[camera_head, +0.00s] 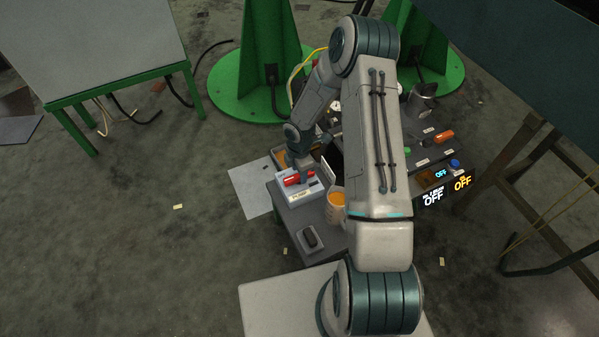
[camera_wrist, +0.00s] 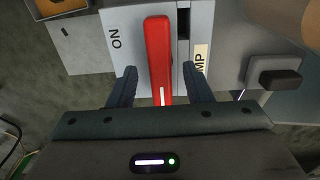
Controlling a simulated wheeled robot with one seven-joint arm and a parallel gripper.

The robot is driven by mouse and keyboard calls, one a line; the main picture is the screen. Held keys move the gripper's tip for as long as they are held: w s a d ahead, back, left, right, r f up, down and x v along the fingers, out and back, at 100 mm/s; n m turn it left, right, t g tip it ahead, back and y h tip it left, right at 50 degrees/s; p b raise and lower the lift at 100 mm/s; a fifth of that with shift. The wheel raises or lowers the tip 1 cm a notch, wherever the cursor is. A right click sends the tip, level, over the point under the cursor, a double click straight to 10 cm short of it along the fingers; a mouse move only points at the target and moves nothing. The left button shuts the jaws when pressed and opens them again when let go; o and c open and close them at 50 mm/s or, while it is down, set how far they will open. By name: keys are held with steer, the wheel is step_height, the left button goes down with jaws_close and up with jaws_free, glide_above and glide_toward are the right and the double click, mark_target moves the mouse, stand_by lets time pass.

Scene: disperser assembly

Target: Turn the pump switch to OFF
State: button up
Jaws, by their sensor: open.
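The pump switch is a red lever (camera_wrist: 158,62) on a pale plate (camera_wrist: 118,62) marked "ON" and partly "...MP". In the wrist view the lever runs along the picture's vertical, with "ON" to its left. My gripper (camera_wrist: 160,80) is open, with one dark finger on each side of the lever's near end. Gaps show between the fingers and the lever. In the head view my gripper (camera_head: 304,174) is over the red lever (camera_head: 292,180) on the pump box, whose label (camera_head: 300,196) faces front. No OFF mark on the plate is visible.
An orange-filled cup (camera_head: 337,198) stands close to the right of the pump box. A black rocker-like part (camera_head: 310,238) sits in front. Lit "OFF" signs (camera_head: 433,198) hang at the bench's right. Open floor lies to the left.

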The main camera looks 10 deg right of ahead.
step_height(320, 180, up, 12)
steer(key=p, duration=0.3)
steer(key=shift+r, duration=0.2)
steer(key=s+d+r+m+h+p, duration=0.1)
steer(key=s+r+m+p, duration=0.25)
steer(key=r, duration=0.65)
steer(key=s+r+m+t+p, duration=0.1)
steer(key=s+r+m+p, duration=0.25)
steer(key=r, duration=0.65)
steer(key=s+d+r+m+h+p, duration=0.1)
steer(key=s+r+m+p, duration=0.2)
steer(key=r, duration=0.7)
steer(key=s+a+r+m+t+y+p, duration=0.1)
steer(key=s+a+r+m+y+p, duration=0.1)
steer(key=s+r+m+p, duration=0.8)
steer(key=s+r, duration=0.3)
steer(key=r, duration=0.5)
steer(key=shift+s+a+r+m+t, duration=0.15)
steer(key=shift+s+r+m+t, duration=0.15)
steer(key=shift+s+r+t, duration=0.1)
steer(key=shift+f, duration=0.1)
steer(key=shift+c, duration=1)
